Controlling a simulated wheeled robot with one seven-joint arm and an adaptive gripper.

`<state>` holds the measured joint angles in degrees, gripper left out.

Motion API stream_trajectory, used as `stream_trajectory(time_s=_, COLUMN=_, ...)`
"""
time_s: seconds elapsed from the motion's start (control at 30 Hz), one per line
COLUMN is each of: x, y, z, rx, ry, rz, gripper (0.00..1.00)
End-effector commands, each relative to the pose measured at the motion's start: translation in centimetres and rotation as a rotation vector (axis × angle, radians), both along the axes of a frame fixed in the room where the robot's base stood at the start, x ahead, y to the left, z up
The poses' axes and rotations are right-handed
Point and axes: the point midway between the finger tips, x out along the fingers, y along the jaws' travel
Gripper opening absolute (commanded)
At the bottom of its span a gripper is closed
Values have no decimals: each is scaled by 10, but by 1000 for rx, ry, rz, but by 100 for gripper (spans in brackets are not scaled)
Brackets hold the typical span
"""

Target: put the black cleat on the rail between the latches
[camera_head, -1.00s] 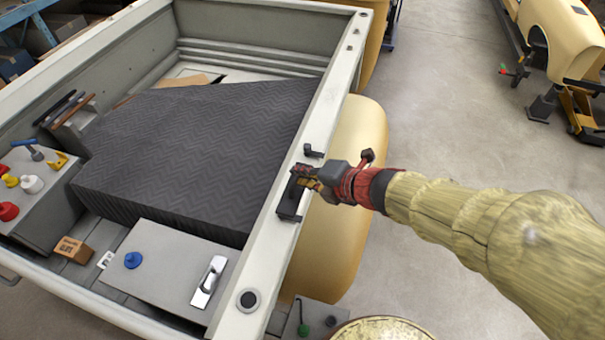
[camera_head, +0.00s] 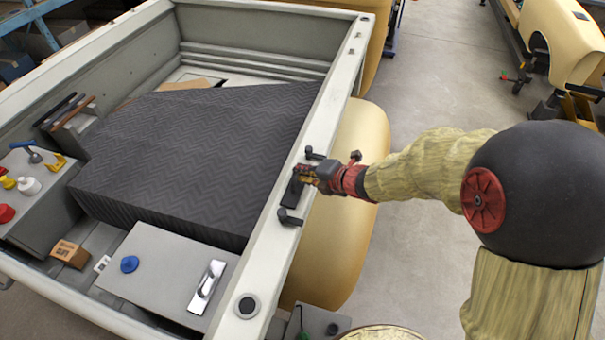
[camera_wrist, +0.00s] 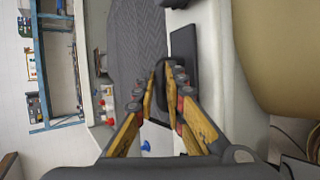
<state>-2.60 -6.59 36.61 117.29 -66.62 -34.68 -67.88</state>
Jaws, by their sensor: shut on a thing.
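The black cleat (camera_head: 292,191) is in my gripper (camera_head: 301,174), at the pale rail (camera_head: 320,122) along the right side of the truck bed. In the head view it lies between two black latches, the far one (camera_head: 314,153) and the near one (camera_head: 289,217). In the wrist view my gripper (camera_wrist: 165,80) has its yellow fingers closed on the cleat's raised part, and the flat dark plate of the cleat (camera_wrist: 184,52) shows beyond them. I cannot tell whether its underside touches the rail. The fingers hide part of it.
A dark ribbed mat (camera_head: 205,150) fills the bed left of the rail. A grey box lid with a blue knob (camera_head: 129,264) and a silver handle (camera_head: 207,285) stands at the near end. A yellow fender (camera_head: 345,200) bulges right of the rail. Open floor lies further right.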

Motion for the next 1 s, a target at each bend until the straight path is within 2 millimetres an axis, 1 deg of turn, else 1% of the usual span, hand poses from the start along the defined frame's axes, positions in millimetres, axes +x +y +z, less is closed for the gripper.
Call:
stream_trajectory(time_s=0.37, x=0, y=0, z=-4, rx=1, ry=-1, rz=-1, gripper=0)
stream_trajectory(time_s=0.4, x=0, y=0, z=-5, rx=0, ry=0, rz=0, gripper=12)
stream_trajectory(time_s=0.7, x=0, y=0, z=-4, rx=0, ry=0, rz=0, gripper=29)
stream_trajectory(time_s=1.0, x=0, y=0, z=-3, rx=0, ry=0, rz=0, gripper=30)
